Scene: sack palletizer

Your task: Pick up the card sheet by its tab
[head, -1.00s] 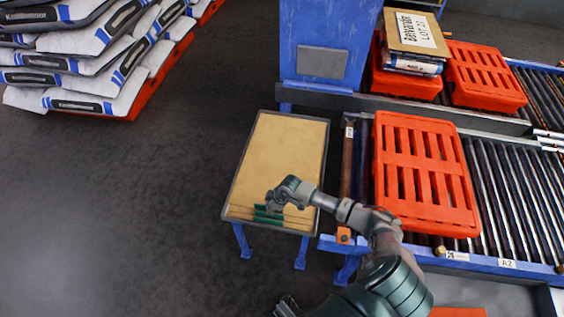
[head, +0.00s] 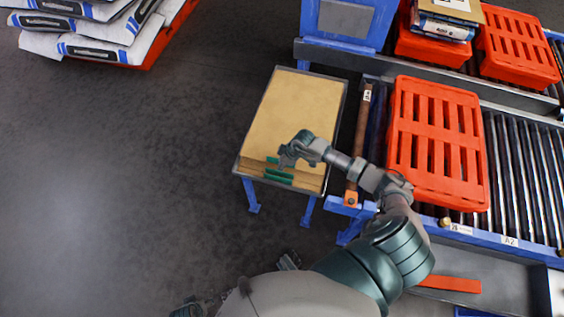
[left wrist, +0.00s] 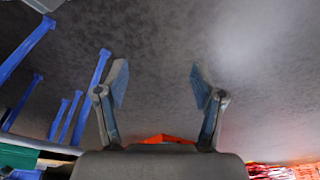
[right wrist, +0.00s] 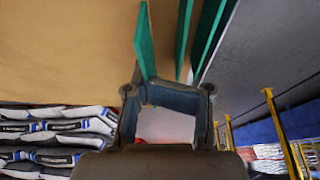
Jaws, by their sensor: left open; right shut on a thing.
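The tan card sheet (head: 290,110) lies over a small blue-legged stand, with green tabs along its near edge. My right gripper (head: 285,161) is at the upper green tab (head: 272,160) and is shut on it. A lower green tab (head: 278,180) shows below. In the right wrist view the held tab (right wrist: 145,42) runs down to the fingers, with a gap between it and the other green tabs (right wrist: 207,30). The exact contact is partly hidden. My left gripper (left wrist: 157,82) is open and empty over the grey floor.
The stand's grey rim (head: 340,115) is beside a roller conveyor (head: 515,160) holding a red slatted pallet (head: 437,140). A blue machine housing (head: 345,20) stands behind. Stacked white sacks (head: 85,30) are at the far left. The floor on the left is clear.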

